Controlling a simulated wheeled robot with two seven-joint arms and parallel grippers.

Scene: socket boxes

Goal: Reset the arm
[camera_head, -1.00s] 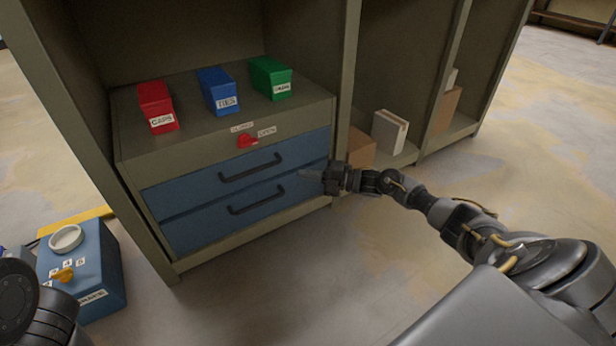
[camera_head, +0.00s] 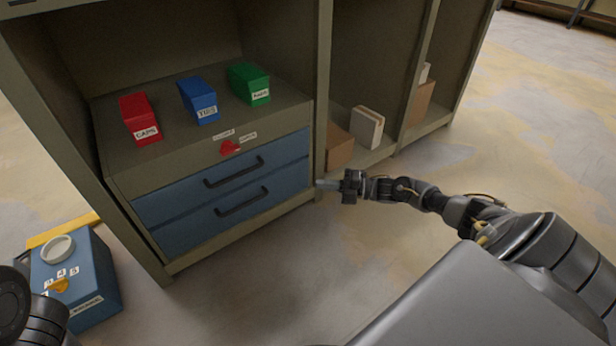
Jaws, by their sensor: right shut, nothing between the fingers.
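My right gripper (camera_head: 328,185) is shut and empty. It points left, in front of the cabinet's right post and to the right of the lower blue drawer. My right arm (camera_head: 440,200) stretches in from the right edge. My left arm (camera_head: 40,318) shows only as a dark part in the lower left corner, and its gripper is out of view.
The cabinet has two shut blue drawers (camera_head: 225,195) with black handles and a red knob (camera_head: 230,147). A blue box (camera_head: 88,275) stands at lower left. Floor at right is clear.

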